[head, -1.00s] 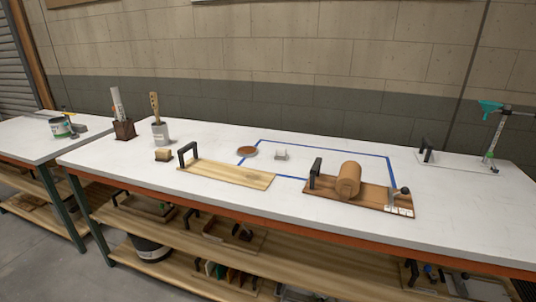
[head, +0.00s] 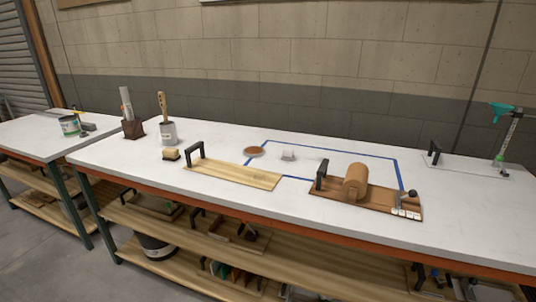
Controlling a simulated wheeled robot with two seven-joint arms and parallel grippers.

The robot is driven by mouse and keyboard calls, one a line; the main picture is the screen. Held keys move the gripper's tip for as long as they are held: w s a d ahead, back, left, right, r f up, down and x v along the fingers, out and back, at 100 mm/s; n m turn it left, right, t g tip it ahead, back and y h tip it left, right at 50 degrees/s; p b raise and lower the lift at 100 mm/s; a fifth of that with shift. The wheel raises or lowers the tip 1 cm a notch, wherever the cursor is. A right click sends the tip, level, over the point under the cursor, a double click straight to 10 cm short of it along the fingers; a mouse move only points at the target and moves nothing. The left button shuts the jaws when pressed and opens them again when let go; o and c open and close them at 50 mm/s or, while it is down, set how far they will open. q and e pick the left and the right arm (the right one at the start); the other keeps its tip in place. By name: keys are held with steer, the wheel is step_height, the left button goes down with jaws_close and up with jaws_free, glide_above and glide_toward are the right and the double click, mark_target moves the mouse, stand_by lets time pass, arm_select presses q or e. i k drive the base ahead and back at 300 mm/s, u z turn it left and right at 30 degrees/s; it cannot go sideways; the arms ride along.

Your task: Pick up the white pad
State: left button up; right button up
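A small white pad-like block (head: 288,155) sits on the white tabletop, inside the blue taped outline (head: 340,151). A round reddish-brown disc (head: 254,151) lies just to its left, on the outline's left side. Nothing touches the block from above. Neither of my grippers shows in the head view.
A light wooden board with a black handle (head: 236,175) lies in front of the block. A darker board (head: 335,198) carrying a brown roll (head: 356,181) stands to its right. A can with a brush (head: 168,133) and a yellowish block (head: 171,153) are at left.

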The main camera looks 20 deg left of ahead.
mark_target(287, 155)
steer(key=k, duration=0.65)
steer(key=u, duration=0.6)
steer(key=i, duration=1.3)
steer(key=z, duration=0.5)
